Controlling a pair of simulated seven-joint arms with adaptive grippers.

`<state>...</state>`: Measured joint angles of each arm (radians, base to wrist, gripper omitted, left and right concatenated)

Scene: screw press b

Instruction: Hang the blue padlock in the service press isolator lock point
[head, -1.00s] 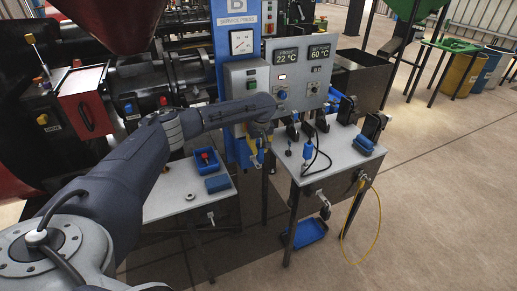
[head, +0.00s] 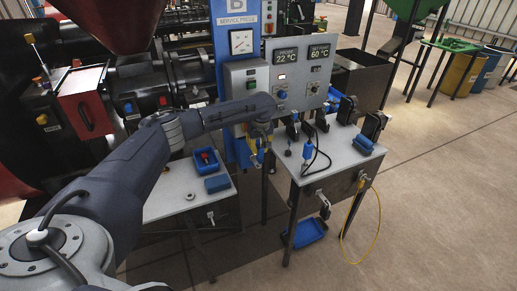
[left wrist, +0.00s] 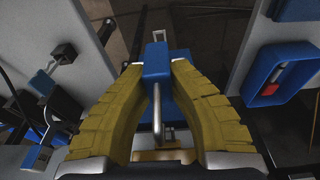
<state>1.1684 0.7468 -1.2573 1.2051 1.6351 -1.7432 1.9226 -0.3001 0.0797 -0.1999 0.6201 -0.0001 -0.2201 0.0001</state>
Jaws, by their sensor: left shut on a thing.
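My left gripper (left wrist: 157,72) has yellow ribbed fingers shut on the blue padlock (left wrist: 156,60), one on each side of its body. The padlock's silver shackle (left wrist: 157,118) points towards the bottom of the left wrist view. In the head view the left gripper (head: 257,150) is in front of the blue press column (head: 229,42) marked "SERVICE PRESS", below a grey switch box (head: 240,78). The arm and gripper cover part of this area, and I cannot clearly make out the isolator lock point. The padlock is apart from the tables. My right gripper is not in view.
A left table (head: 160,205) bears a blue tray (head: 207,163) with a red item and a blue block (head: 217,184). A right table (head: 330,165) holds black and blue items. A blue bin (head: 308,232) and yellow hose (head: 378,215) are low down. Open floor lies right.

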